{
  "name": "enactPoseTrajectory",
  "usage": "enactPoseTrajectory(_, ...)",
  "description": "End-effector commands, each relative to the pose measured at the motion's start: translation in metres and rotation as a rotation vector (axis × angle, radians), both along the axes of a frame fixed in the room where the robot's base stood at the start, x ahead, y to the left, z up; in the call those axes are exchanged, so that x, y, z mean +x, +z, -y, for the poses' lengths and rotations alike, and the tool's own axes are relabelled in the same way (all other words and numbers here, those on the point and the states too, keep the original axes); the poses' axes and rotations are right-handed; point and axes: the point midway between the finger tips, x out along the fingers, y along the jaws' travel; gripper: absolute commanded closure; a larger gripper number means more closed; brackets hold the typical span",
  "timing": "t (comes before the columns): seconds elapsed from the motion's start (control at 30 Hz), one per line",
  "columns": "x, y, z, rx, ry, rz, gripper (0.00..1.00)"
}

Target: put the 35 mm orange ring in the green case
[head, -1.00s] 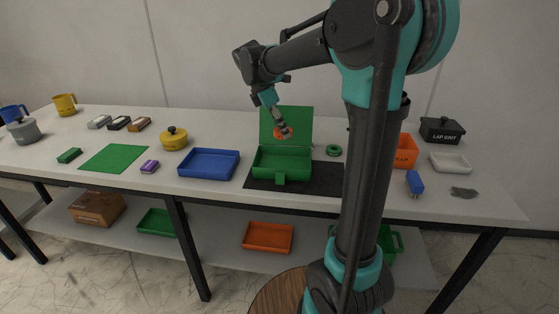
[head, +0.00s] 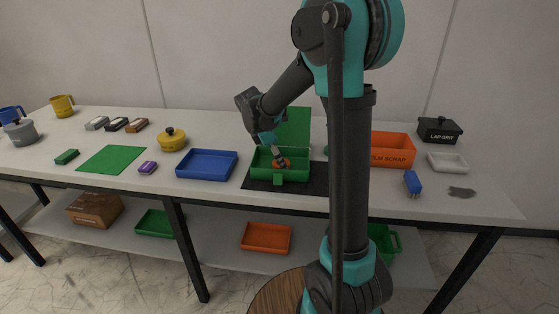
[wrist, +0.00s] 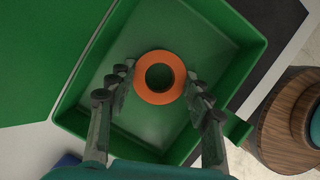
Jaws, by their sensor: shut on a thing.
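The green case (head: 262,174) stands on a black mat with its lid (head: 293,128) raised at the back. The wrist view looks down into the case (wrist: 228,88), with the lid (wrist: 45,50) at upper left. The orange ring (head: 284,164) is at the case's opening. In the wrist view the ring (wrist: 140,84) is between my fingertips, over the pale green floor. My gripper (head: 279,155) is shut on the ring and points down into the case. It also shows in the wrist view (wrist: 158,88). I cannot tell whether the ring touches the floor.
A blue tray (head: 207,164) stands left of the case. The black mat (head: 312,182) lies under it. An orange scrap bin (head: 393,148) and a blue brush-like thing (head: 412,183) are to the right. A yellow pot (head: 172,140) and purple block (head: 147,168) are further left.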

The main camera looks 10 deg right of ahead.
Motion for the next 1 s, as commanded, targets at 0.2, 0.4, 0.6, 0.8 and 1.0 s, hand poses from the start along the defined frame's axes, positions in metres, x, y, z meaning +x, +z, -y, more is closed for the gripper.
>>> enactPoseTrajectory(0.2, 0.000, -0.002, 0.000, 0.000, 0.000, 0.000, 0.81)
enactPoseTrajectory(0.4, 0.000, -0.002, 0.000, 0.000, 0.000, 0.000, 0.29)
enactPoseTrajectory(0.6, 0.000, -0.002, 0.000, 0.000, 0.000, 0.000, 0.29)
enactPoseTrajectory(0.8, 0.000, 0.003, -0.001, 0.000, 0.001, 0.000, 0.29)
enactPoseTrajectory(1.0, -0.002, 0.033, -0.014, 0.000, 0.002, 0.000, 0.29)
